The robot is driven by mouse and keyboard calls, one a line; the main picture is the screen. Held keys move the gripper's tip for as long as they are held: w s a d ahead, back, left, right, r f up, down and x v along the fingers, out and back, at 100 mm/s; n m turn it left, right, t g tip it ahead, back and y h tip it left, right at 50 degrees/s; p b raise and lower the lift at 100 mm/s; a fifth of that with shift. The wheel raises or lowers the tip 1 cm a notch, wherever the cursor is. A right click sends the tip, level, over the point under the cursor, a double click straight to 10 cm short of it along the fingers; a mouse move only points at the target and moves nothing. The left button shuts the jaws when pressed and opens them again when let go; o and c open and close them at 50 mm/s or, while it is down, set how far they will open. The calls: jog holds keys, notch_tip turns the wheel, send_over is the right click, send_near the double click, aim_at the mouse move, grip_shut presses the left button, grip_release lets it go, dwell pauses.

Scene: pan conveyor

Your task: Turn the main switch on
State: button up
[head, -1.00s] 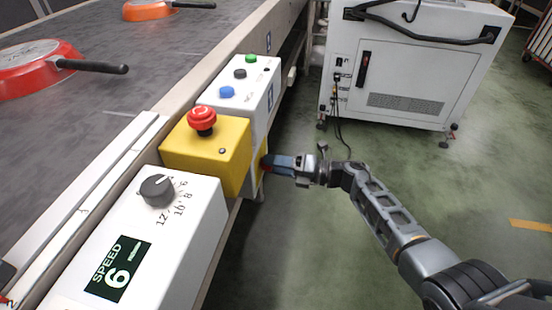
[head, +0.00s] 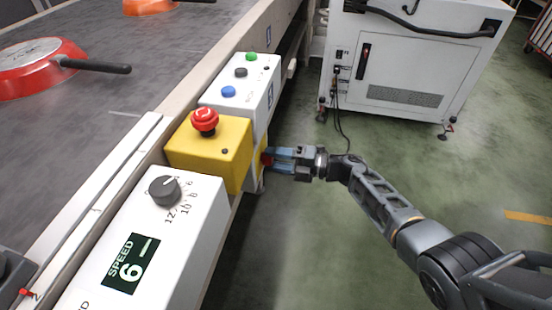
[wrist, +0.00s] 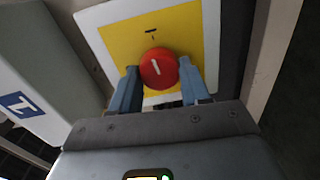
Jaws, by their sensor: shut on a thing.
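The main switch is a round red knob (wrist: 154,66) with a white line mark, set on a yellow plate (wrist: 188,35) with a white border. The mark stands near upright, leaning slightly. My gripper (wrist: 160,86) has one blue-grey finger on each side of the knob and is shut on it. In the head view my gripper (head: 270,160) reaches the side of the control panel from the right. There only a sliver of the red knob (head: 265,157) shows, and its face is hidden.
Beside the conveyor belt (head: 120,80) stand a yellow box with a red emergency button (head: 204,120), a white box with coloured buttons (head: 250,95), and a speed dial (head: 164,190) above a display reading 6. Red and orange pans lie on the belt. A white cabinet (head: 405,70) stands behind.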

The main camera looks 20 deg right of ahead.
jog(key=o, duration=1)
jog(key=shift+o, duration=0.2)
jog(key=p+v, duration=0.1)
jog(key=v, duration=0.6)
jog(key=shift+s+d+p, duration=0.25)
jog(key=shift+d+p, duration=0.05)
